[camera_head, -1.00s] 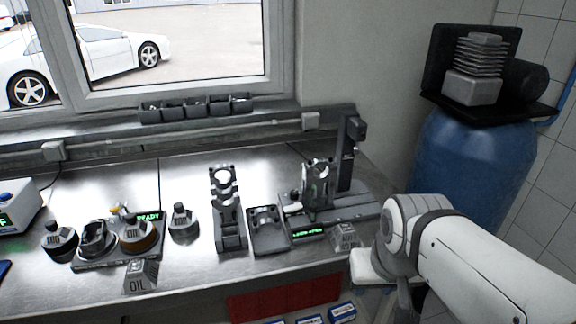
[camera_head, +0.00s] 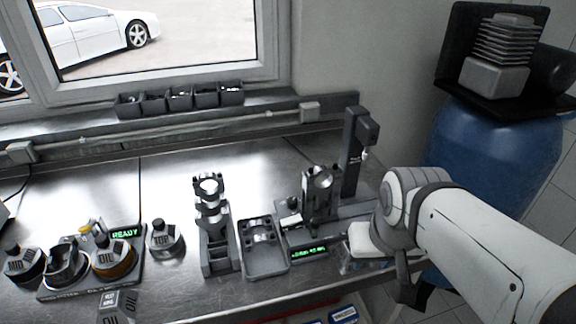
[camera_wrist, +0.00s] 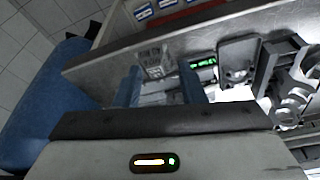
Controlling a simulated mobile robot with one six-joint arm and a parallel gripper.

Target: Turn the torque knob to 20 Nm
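The station with the green display (camera_head: 309,251) stands at the right of the metal bench, with a dark upright fixture (camera_head: 318,190) and a tall post (camera_head: 354,150). A small dark round part (camera_head: 293,203) sits beside the fixture; I cannot tell whether it is the torque knob. In the wrist view, my gripper (camera_wrist: 160,86) has its two blue fingers apart, with nothing held between them. A grey labelled block (camera_wrist: 154,58) lies beyond the fingers, left of the green display (camera_wrist: 203,63). In the head view, my arm hides the right end of the station and my fingertips.
A dark tray (camera_head: 264,250) and a grey stand (camera_head: 212,225) are left of the station. A blue barrel (camera_head: 495,170) is close on the right. Bare bench (camera_head: 110,185) lies behind the caps.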

